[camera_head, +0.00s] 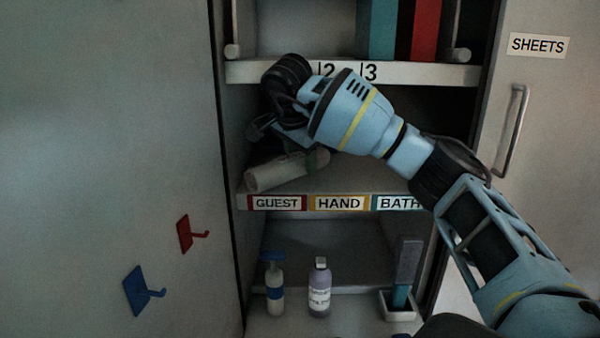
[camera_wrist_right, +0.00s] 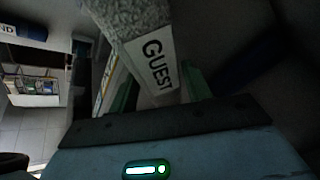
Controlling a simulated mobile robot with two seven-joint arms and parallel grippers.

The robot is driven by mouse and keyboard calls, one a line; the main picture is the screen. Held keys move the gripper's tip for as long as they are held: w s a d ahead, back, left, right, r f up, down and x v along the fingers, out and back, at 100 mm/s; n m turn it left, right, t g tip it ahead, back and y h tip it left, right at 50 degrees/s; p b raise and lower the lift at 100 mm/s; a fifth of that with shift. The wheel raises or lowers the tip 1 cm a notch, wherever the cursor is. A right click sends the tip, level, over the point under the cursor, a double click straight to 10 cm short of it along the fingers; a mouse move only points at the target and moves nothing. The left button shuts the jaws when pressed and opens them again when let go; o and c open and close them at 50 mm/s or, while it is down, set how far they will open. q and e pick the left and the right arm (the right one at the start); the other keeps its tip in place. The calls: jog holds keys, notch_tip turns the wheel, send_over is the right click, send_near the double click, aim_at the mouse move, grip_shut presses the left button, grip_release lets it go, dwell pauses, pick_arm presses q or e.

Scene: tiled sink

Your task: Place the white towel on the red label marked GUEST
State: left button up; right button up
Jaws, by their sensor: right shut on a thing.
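The white rolled towel (camera_head: 280,172) is at the left of the middle shelf, just above and behind the red GUEST label (camera_head: 277,203) on the shelf edge. It lies at a slant, its left end nearer me. I cannot tell whether it touches the shelf. My right gripper (camera_head: 318,158) is shut on its right part, mostly hidden behind my wrist. In the right wrist view the fuzzy towel (camera_wrist_right: 128,18), with a white band reading GUEST (camera_wrist_right: 158,65), sits between my green fingers (camera_wrist_right: 160,95). My left gripper is not in view.
HAND (camera_head: 338,203) and BATH (camera_head: 397,203) labels continue along the shelf edge. An upper shelf (camera_head: 420,74) is close above my wrist. A pump bottle (camera_head: 274,285), a purple bottle (camera_head: 319,288) and a brush holder (camera_head: 400,305) stand below. The cabinet's left wall is close to the towel.

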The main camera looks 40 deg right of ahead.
aim_at(301, 173)
jog(key=shift+f, duration=1.7)
jog(key=o, duration=1)
jog(key=shift+f, duration=0.15)
jog(key=v, duration=1.2)
